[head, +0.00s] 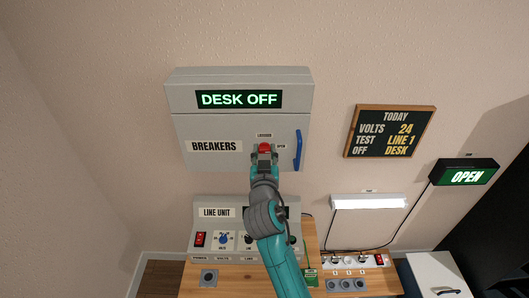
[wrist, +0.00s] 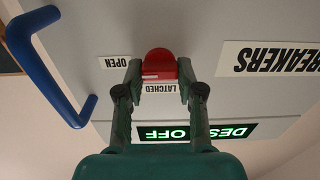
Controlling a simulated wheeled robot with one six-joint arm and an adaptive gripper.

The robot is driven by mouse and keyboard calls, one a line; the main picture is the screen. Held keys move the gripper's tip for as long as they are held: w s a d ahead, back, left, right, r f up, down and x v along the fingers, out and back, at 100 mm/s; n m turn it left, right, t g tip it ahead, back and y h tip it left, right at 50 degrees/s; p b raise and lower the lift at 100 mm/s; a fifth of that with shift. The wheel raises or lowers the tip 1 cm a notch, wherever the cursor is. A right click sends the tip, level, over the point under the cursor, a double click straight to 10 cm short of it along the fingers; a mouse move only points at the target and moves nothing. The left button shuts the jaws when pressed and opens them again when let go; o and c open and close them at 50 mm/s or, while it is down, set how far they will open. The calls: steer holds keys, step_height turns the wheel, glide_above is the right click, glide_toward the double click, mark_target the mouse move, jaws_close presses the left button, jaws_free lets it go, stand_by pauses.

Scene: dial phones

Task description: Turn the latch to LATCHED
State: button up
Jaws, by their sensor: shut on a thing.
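The red latch (head: 264,147) is on the front of the grey BREAKERS box, with a LATCHED label (head: 264,135) above it and an OPEN label (head: 281,146) to its right. My gripper (head: 264,153) reaches up to it from below. In the wrist view, which is upside down, the gripper (wrist: 160,70) has one finger on each side of the red latch (wrist: 159,60) and is shut on it. A pale mark shows on the latch's edge nearest the LATCHED label (wrist: 160,88). The fingers partly hide the latch, so its exact angle is unclear.
A blue door handle (head: 298,150) stands out just right of the latch. The box display (head: 239,99) reads DESK OFF. The line unit (head: 215,213) with its switch and knobs sits below on the wooden desk (head: 235,284). A chalkboard (head: 390,131) hangs to the right.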

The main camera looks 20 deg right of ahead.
steer(key=shift+n, duration=0.3)
steer(key=n, duration=0.4)
steer(key=shift+a, duration=0.1)
steer(key=n, duration=0.4)
steer(key=shift+f, duration=0.1)
steer(key=n, duration=0.5)
steer(key=shift+w+a, duration=0.1)
steer(key=n, duration=0.4)
steer(key=shift+f, duration=0.15)
steer(key=o, duration=1.2)
steer(key=shift+c, duration=0.2)
